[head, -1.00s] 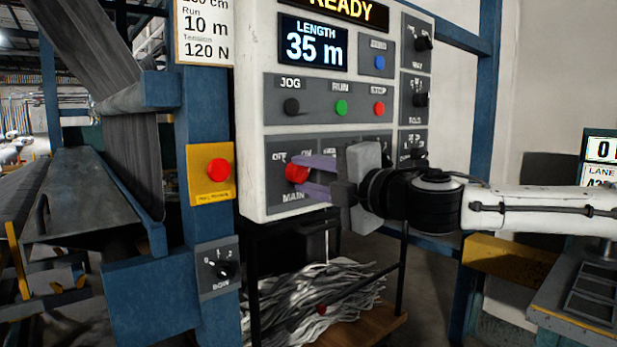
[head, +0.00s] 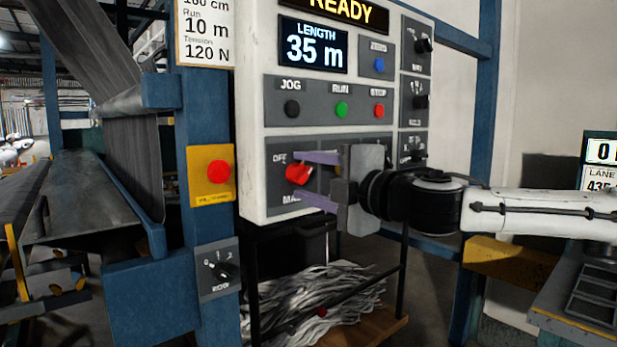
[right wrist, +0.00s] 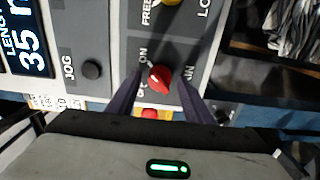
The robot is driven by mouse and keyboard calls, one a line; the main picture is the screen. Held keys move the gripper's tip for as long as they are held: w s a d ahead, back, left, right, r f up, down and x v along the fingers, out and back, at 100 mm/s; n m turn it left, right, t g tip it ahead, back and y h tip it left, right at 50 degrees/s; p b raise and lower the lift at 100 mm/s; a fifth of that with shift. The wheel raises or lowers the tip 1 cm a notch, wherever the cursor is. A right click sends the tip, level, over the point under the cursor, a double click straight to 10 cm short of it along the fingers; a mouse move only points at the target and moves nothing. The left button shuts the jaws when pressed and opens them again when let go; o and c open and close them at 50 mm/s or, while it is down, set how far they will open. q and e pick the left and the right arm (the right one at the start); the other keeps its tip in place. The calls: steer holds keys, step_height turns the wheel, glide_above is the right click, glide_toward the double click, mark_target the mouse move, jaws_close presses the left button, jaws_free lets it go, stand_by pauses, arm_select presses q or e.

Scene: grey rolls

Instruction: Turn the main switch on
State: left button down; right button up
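The main switch is a red rotary knob (head: 298,174) at the lower left of the white control panel (head: 252,120), with OFF at its upper left. In the right wrist view the red knob (right wrist: 159,78) sits between ON and a partly covered OFF label. Its grip appears to lean toward the ON side. My right gripper (head: 301,177) is open, with one purple finger above the knob and one below, apart from it. The upper finger hides the ON label in the head view. In the right wrist view the gripper (right wrist: 164,76) straddles the knob. My left gripper is not in view.
Jog (head: 292,109), run (head: 341,110) and stop (head: 378,110) buttons sit above the switch. A red button on a yellow plate (head: 218,171) is on the blue post to the left. A rack of grey strips (head: 325,300) stands below the panel.

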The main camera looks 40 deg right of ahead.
stand_by(0.3)
steer(key=shift+s+d+r, duration=0.1)
steer(key=shift+s+d, duration=0.05)
steer(key=shift+s, duration=0.3)
steer(key=shift+s+r+p, duration=0.1)
steer(key=shift+s+p, duration=0.35)
steer(key=shift+s, duration=0.55)
steer(key=shift+s+d+b, duration=0.1)
steer(key=shift+s+b, duration=0.5)
steer(key=shift+b, duration=0.05)
steer(key=b, duration=0.4)
glide_toward(307, 175)
steer(key=shift+s, duration=0.45)
